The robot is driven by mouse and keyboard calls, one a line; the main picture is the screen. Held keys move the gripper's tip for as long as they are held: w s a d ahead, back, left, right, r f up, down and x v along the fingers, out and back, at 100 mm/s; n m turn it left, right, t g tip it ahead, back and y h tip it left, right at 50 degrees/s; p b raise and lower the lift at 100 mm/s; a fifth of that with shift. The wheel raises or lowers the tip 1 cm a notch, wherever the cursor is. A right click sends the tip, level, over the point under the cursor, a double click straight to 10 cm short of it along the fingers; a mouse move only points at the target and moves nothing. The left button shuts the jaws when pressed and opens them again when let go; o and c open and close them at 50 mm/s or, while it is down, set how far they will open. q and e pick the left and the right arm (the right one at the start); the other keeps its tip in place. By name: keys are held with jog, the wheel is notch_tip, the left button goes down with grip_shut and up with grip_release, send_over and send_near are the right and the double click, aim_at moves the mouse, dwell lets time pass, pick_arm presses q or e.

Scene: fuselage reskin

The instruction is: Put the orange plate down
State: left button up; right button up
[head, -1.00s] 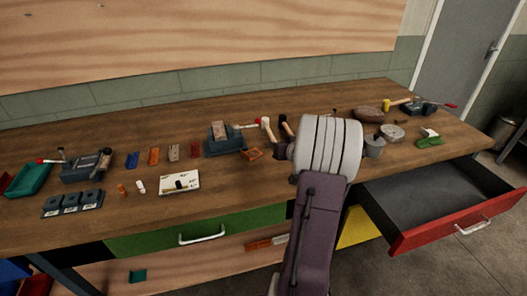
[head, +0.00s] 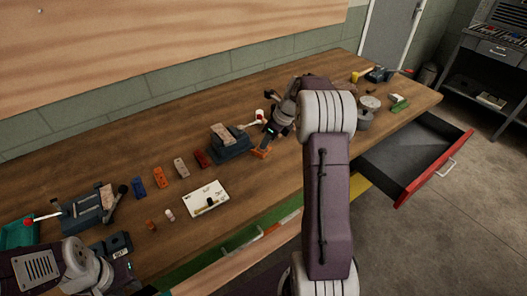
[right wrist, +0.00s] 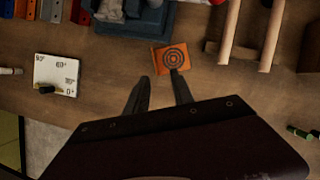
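The orange plate (right wrist: 172,58), marked with dark rings, lies on the wooden table beside the blue-grey vise (right wrist: 135,18). In the head view the plate (head: 263,152) shows just right of the vise (head: 228,148), partly behind my right gripper (head: 268,138). In the right wrist view the right gripper's two fingers (right wrist: 159,78) are apart with a gap between them. The right fingertip overlaps the plate's near edge; I cannot tell whether it touches. My left gripper (head: 122,277) is low at the left of the head view; its fingers are not visible.
A white card (head: 205,198) with a small dark-headed tool lies left of the plate. Wooden handles (right wrist: 240,30) stand to its right in the wrist view. Small coloured blocks (head: 160,177) lie farther left. A red-fronted drawer (head: 430,172) hangs open at the right.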

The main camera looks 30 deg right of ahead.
aim_at(260, 154)
jog(key=shift+w+a+f, duration=0.3)
jog(key=shift+w+f, duration=0.05)
jog(key=shift+f, duration=0.15)
jog(key=shift+w+a+f, duration=0.25)
jog(key=shift+w+f, duration=0.05)
jog(key=shift+f, duration=0.15)
jog(key=x, duration=0.2)
jog(key=s+x, duration=0.1)
jog(key=x, duration=0.1)
jog(key=shift+w+f+b, duration=0.1)
jog(key=shift+f+b, duration=0.3)
jog(key=shift+w+a+f, duration=0.15)
jog(key=shift+w, duration=0.05)
jog(key=shift+s, duration=0.1)
grip_shut()
